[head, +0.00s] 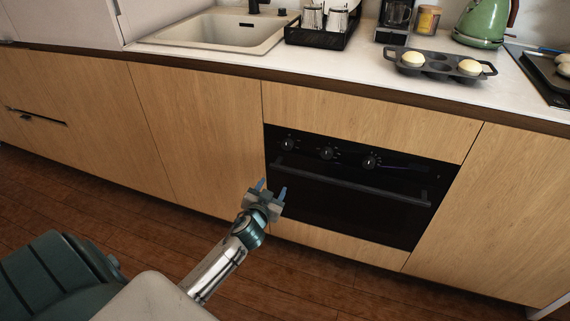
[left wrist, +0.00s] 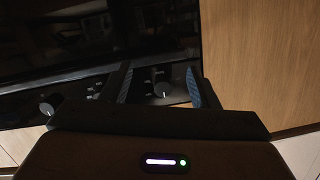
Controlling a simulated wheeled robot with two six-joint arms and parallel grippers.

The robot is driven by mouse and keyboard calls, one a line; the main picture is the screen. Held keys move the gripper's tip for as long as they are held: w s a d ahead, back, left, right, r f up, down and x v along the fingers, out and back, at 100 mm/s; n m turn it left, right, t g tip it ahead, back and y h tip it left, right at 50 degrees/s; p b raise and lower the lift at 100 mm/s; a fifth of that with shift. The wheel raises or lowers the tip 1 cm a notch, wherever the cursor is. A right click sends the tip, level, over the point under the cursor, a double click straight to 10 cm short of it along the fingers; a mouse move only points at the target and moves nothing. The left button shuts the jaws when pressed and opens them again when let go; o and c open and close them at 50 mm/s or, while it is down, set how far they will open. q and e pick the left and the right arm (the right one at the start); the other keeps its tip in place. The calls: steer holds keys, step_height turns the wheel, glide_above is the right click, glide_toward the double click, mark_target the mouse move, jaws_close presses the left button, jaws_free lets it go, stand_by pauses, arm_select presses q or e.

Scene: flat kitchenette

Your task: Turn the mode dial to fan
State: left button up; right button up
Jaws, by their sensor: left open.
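The black oven (head: 340,215) is built into the wooden cabinets, with three round dials along its top panel: a left dial (head: 288,145), a middle dial (head: 327,153) and a right dial (head: 370,162). Their markings are too small to read, so I cannot tell which is the mode dial. My left gripper (head: 272,188) is open and empty in front of the oven's left side, below the left dial in the picture. In the left wrist view a dial (left wrist: 162,89) shows between the two open fingers, apart from both. Another dial (left wrist: 46,108) shows further left. My right gripper is not in view.
The oven's long handle (head: 350,184) runs below the dials. Wooden cabinet fronts (head: 210,130) flank the oven. Above, the counter holds a sink (head: 205,32), a cup rack (head: 320,37), a muffin tin (head: 437,67) and a green kettle (head: 484,22). The floor in front is clear.

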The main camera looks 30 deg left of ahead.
arm_select(q)
steer(key=t+b, duration=0.1)
steer(key=t, duration=0.1)
glide_toward(287, 146)
steer(key=s, duration=0.2)
steer(key=x, duration=1)
steer(key=shift+w+d, duration=0.15)
steer(key=shift+w, duration=0.05)
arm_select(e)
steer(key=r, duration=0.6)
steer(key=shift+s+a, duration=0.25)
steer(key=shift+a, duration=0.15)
arm_select(q)
steer(key=c, duration=1)
